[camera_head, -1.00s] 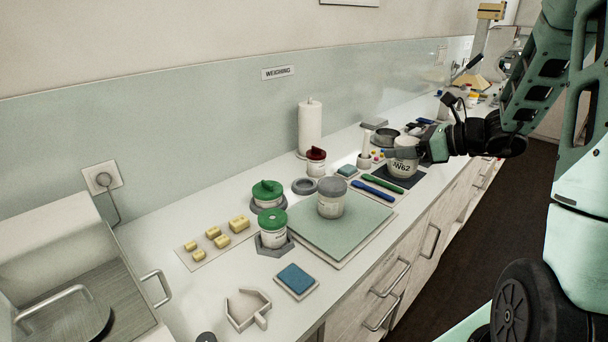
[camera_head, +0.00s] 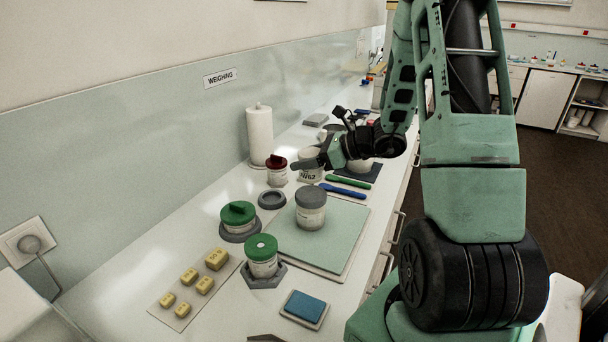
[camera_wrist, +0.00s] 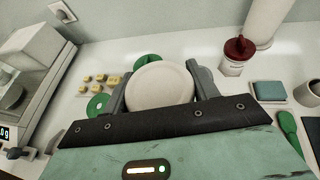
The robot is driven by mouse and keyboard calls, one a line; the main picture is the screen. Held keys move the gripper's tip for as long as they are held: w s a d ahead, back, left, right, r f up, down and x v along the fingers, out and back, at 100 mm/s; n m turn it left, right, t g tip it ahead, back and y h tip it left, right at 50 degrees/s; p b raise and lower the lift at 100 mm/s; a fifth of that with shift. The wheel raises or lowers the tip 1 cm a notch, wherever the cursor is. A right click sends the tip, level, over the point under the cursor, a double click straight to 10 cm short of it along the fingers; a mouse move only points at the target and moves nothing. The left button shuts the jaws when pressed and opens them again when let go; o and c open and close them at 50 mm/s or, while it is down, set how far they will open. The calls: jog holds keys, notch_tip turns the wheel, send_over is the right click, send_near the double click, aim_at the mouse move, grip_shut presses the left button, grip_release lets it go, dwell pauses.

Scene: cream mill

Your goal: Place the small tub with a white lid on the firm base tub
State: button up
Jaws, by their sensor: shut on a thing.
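My gripper (camera_head: 307,165) is shut on a small white-lidded tub (camera_head: 311,176) labelled with something ending in N62. It holds the tub upright beyond the green mat. In the wrist view, the round white lid (camera_wrist: 160,87) sits between the two fingers. A grey-lidded tub (camera_head: 310,214) stands on the mat, nearer in the head view and apart from the held tub. Two green-lidded tubs (camera_head: 262,258) (camera_head: 238,218) stand left of the mat, and a red-lidded tub (camera_head: 277,175) stands behind it. Labels are too small to tell which is the firm base tub.
The green mat (camera_head: 338,230) has bare room around the grey-lidded tub. A grey ring (camera_head: 271,200), green and blue spatulas (camera_head: 343,191), a blue pad (camera_head: 304,307), yellow blocks (camera_head: 190,276) and a paper roll (camera_head: 260,136) surround it. A dark mat (camera_head: 372,174) lies farther off.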

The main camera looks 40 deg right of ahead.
aim_at(306, 174)
jog(key=shift+f+p, duration=0.35)
jog(key=shift+f, duration=1.95)
jog(key=shift+f, duration=0.2)
jog(key=o, duration=1)
jog(key=shift+o, duration=0.2)
jog(key=shift+r, duration=0.15)
